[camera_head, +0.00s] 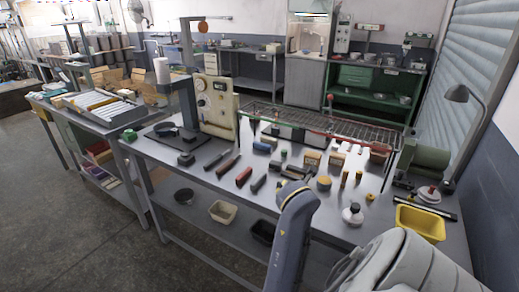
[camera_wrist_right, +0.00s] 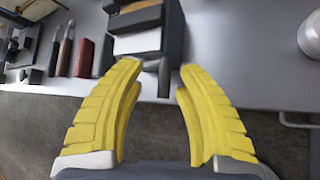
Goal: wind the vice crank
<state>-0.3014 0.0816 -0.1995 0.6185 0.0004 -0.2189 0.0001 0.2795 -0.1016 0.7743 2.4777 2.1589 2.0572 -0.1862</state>
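In the right wrist view, a dark grey block-like vice (camera_wrist_right: 172,30) stands at the bench edge, with a pale block between its dark parts. A short dark rod (camera_wrist_right: 163,78), which looks like its crank, points toward me. My right gripper (camera_wrist_right: 150,78) has its two yellow fingers spread around the rod's end in the picture, with no contact visible. In the head view the vice (camera_head: 297,171) is partly hidden behind my arm, and the crank cannot be made out. My left gripper is in neither view.
Left of the vice lie a red block (camera_head: 243,176) and dark-handled tools (camera_head: 228,165). Right of it are a round tan-topped item (camera_head: 324,183), a white round knob-like item (camera_head: 352,214) and a yellow bin (camera_head: 420,222).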

